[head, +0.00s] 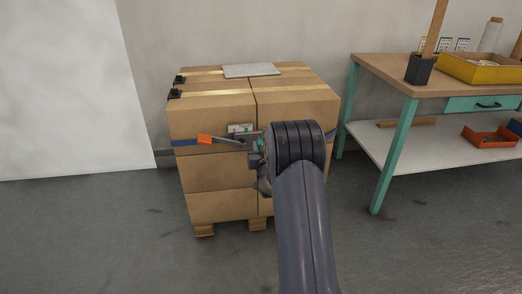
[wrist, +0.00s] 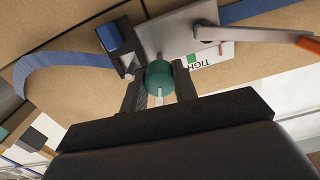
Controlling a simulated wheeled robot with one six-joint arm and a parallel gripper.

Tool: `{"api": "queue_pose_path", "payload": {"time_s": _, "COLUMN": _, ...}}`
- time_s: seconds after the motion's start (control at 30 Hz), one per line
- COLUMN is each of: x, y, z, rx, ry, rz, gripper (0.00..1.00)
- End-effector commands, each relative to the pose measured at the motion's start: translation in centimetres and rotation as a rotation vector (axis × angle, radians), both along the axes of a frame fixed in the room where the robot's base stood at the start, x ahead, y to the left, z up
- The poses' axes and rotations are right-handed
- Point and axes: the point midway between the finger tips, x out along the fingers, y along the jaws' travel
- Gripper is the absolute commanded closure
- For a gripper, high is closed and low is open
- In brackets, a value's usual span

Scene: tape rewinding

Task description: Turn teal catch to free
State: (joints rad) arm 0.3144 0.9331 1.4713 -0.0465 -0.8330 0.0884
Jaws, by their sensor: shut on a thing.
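The teal catch (wrist: 159,78) is a round knob with a pale mark, on the metal ratchet plate (wrist: 178,33) of a blue strap (wrist: 50,72). My gripper (wrist: 160,88) is shut on the catch, one finger on each side of it. In the head view the catch (head: 261,143) is a small teal spot, and my gripper is mostly hidden by my arm at the front of the box stack (head: 215,172). A lever with an orange grip (head: 205,139) sticks out to the left there. A label reading "TIGH" (wrist: 207,62) is partly covered.
The boxes stand on a wooden pallet (head: 204,230), with a grey slab (head: 250,70) on top. A workbench (head: 430,75) with teal legs stands to the right, holding a yellow tray (head: 480,69). The floor left of the stack is clear.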

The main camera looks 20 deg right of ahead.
Motion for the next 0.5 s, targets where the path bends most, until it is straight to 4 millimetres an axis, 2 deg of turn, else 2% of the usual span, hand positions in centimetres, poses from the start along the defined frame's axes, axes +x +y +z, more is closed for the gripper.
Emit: {"api": "queue_pose_path", "payload": {"time_s": 0.5, "x": 0.04, "y": -0.01, "z": -0.09, "rx": -0.306, "ry": 0.084, "rz": 0.0, "gripper": 0.95}}
